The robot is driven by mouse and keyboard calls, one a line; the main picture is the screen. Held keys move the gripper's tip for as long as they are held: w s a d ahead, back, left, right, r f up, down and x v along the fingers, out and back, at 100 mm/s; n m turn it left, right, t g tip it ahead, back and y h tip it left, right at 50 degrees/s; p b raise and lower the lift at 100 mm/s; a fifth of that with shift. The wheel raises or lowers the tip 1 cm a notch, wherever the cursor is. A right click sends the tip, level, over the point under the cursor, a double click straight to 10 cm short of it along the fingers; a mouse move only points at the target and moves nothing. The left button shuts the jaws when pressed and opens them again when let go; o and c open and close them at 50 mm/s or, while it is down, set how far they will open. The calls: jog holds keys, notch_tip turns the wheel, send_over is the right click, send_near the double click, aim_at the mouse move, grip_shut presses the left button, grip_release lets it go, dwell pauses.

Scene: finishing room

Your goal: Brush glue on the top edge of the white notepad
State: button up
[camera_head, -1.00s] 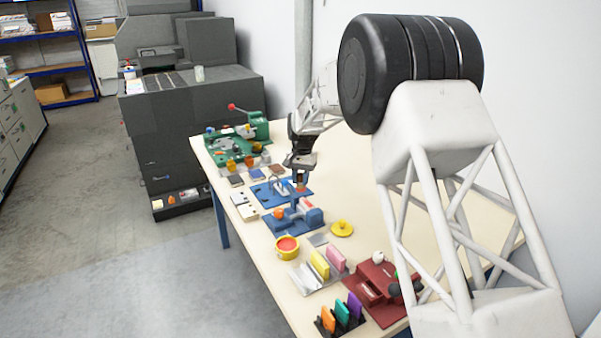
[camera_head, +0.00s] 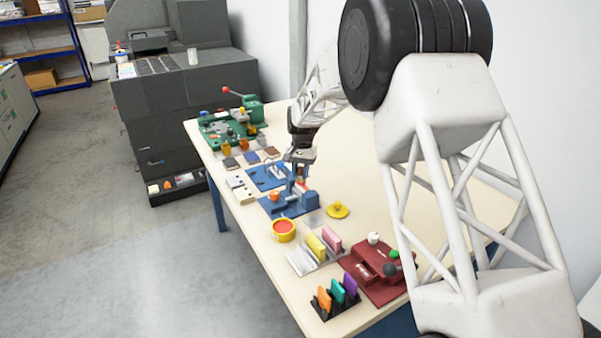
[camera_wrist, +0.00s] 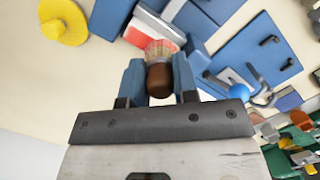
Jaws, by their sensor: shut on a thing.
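My gripper (camera_head: 301,178) is shut on a brush (camera_wrist: 159,78) with a brown handle. The wrist view shows its pale bristles with reddish tips pointing away from the jaws. The brush is over or beside a blue clamp fixture (camera_head: 278,207). A white block with a red part, perhaps the white notepad (camera_wrist: 140,31), sits at this fixture, right behind the bristles. I cannot tell whether the bristles touch it. The yellow glue pot (camera_head: 283,237), filled with red, stands open in front of the fixture. Its yellow lid (camera_head: 338,210) lies to the right.
A rack (camera_head: 303,261) holds a yellow and a pink pad. A dark holder (camera_head: 328,310) with coloured pieces and a red device (camera_head: 372,272) stand at the near end. A green machine (camera_head: 215,130) is at the far end. The table's right side (camera_head: 350,160) is mostly clear.

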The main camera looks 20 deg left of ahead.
jog(key=shift+w+a+f, duration=0.15)
jog(key=shift+w+a, duration=1)
notch_tip(320, 180, up, 8)
dwell(0.8)
dwell(0.3)
